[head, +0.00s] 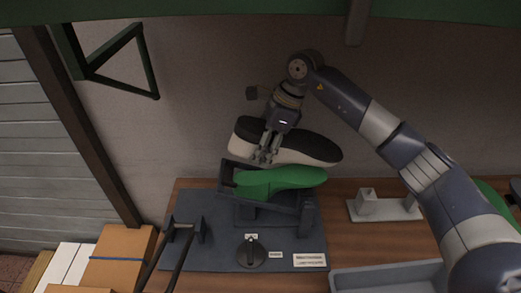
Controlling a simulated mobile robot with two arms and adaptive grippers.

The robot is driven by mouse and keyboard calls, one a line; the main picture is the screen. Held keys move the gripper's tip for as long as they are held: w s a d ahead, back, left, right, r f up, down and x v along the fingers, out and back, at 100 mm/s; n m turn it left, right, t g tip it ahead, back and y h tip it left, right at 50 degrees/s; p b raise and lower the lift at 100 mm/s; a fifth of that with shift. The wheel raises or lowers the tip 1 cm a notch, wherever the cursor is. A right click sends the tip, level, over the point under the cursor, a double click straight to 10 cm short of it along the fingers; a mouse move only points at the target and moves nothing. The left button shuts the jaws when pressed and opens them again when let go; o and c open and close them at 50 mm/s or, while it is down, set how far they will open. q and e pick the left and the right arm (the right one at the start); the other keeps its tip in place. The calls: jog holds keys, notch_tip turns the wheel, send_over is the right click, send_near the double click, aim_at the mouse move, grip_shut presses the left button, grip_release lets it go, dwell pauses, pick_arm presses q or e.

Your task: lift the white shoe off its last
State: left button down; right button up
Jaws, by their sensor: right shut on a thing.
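The white shoe (297,152) with a dark sole hangs in the head view above the bench, sole side up and toe to the right. My right gripper (265,157) comes down from above and is shut on its left part. The green last (280,179) lies just below the shoe, on a dark stand (289,207). The last is bare and the shoe appears apart from it. My left gripper is not in view.
A dark mat (207,258) under the stand bears a round knob (251,252) and small labels. A black lever frame stands at left, near cardboard boxes (120,256). A grey tray (390,277) and a pale bracket (384,207) are at right.

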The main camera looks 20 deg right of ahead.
aim_at(263, 127)
jog(key=shift+r+p, duration=1.05)
jog(key=shift+r, duration=1.3)
